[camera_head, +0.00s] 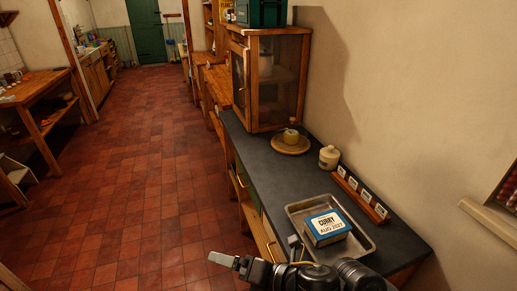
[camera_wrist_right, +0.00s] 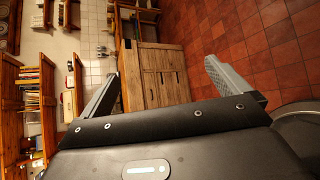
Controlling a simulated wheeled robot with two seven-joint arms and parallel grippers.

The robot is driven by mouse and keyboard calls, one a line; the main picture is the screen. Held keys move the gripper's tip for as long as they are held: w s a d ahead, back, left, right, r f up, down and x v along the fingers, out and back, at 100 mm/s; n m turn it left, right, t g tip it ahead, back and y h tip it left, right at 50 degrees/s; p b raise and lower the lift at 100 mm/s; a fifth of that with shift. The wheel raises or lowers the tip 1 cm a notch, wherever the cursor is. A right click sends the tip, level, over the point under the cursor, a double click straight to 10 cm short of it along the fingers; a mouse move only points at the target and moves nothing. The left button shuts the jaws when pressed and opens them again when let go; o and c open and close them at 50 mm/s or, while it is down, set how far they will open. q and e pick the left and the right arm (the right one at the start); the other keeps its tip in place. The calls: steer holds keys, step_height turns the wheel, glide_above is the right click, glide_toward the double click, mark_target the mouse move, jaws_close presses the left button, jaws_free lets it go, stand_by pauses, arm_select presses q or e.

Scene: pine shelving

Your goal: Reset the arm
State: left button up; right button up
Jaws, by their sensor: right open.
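My right arm comes in at the bottom of the head view, and its gripper (camera_head: 224,260) hangs over the floor left of the dark counter. In the right wrist view the gripper (camera_wrist_right: 165,80) has its two grey fingers wide apart with nothing between them. Past the fingers, that view shows wooden cabinets (camera_wrist_right: 152,75) and the tiled floor, turned sideways. My left gripper is not in view.
The dark counter (camera_head: 264,168) holds a metal tray (camera_head: 364,242) with a blue curry box (camera_head: 326,228), a lidded jar (camera_head: 329,157), a round board (camera_head: 291,146) with a small pot, and a wooden cabinet (camera_head: 266,80). The red tiled floor (camera_head: 140,190) left of it is clear.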

steer(key=s+d+f+m+t+h, duration=0.1)
steer(key=d+f+m+h, duration=0.35)
steer(key=d+m, duration=0.45)
steer(key=d+f+m+t+h, duration=0.1)
steer(key=d+f+m+h, duration=0.35)
steer(key=m, duration=0.75)
steer(key=s+d+f+m+g+h, duration=0.1)
steer(key=s+d+f+m+g, duration=0.2)
steer(key=s+d+f+m, duration=0.4)
steer(key=s+d+f+m+g+h, duration=0.2)
steer(key=s+d+m, duration=0.3)
steer(key=s+d, duration=0.35)
step_height(320, 180, down, 28)
steer(key=s+g, duration=0.1)
steer(key=s, duration=0.1)
steer(key=s+d+f+g, duration=0.1)
steer(key=s+d+f, duration=0.2)
steer(key=s+f, duration=1.1)
steer(key=shift+s+d+f+g, duration=0.2)
steer(key=shift+s+f+g, duration=0.15)
steer(key=shift+s, duration=0.55)
